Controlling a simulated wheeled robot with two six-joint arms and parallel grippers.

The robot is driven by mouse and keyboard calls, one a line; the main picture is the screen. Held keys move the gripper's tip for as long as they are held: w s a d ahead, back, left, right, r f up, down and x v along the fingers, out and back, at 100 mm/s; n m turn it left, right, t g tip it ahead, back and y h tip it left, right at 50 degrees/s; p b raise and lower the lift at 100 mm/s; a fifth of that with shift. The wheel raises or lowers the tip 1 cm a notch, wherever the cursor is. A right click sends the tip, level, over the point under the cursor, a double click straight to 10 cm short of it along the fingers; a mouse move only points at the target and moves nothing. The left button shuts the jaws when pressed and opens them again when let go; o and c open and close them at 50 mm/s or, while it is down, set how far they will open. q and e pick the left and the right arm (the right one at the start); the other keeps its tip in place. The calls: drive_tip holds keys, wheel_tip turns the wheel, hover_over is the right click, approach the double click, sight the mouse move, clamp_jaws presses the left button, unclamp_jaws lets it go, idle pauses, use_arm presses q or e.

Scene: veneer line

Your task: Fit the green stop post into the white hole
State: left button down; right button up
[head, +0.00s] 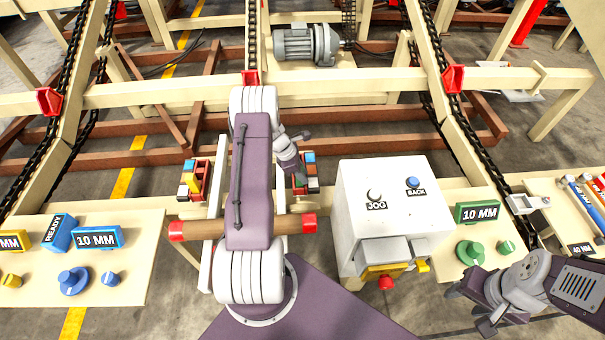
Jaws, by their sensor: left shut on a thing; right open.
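Two green knob-like pieces stand on the right-hand cream table below a green "10 MM" sign (478,212): a wider flanged one (470,252) and a smaller one (506,247). I cannot tell which, if either, is the stop post. I cannot make out a white hole. My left gripper (301,166) is beyond the purple arm, pointing down near a coloured block stack. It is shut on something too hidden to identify. My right gripper (466,309) is at the lower right, open, in front of the green pieces.
A white control box (392,215) with JOG and BACK buttons stands in the middle. The left table (130,245) holds blue and yellow pieces and signs. Chain rails and cream beams (180,93) cross behind. A white bracket (528,204) sits at the right rail.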

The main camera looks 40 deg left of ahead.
use_arm(q)
drive_tip(key=shift+f, duration=0.35)
drive_tip(key=c, duration=1)
unclamp_jaws()
drive_tip(key=shift+c, duration=0.2)
drive_tip(key=v, duration=0.9)
drive_tip(key=shift+p, duration=0.45)
drive_tip(key=shift+r, duration=0.1)
drive_tip(key=s+d+r+m+g+y+p, duration=0.1)
drive_tip(key=s+d+r+m+p, duration=0.15)
drive_tip(key=d+r+m, duration=0.45)
drive_tip(key=s+d+r+m+g+y+p, duration=0.1)
drive_tip(key=s+d+r+m+p, duration=0.15)
drive_tip(key=d+r+m, duration=0.4)
drive_tip(key=s+d+r+m+y+p, duration=0.1)
drive_tip(key=s+d+r+m, duration=0.1)
drive_tip(key=s+d+m, duration=0.6)
drive_tip(key=s+m, duration=0.1)
drive_tip(key=m, duration=0.3)
drive_tip(key=shift+s+d+r, duration=0.15)
drive_tip(key=shift+s+d, duration=0.15)
drive_tip(key=shift+s, duration=0.1)
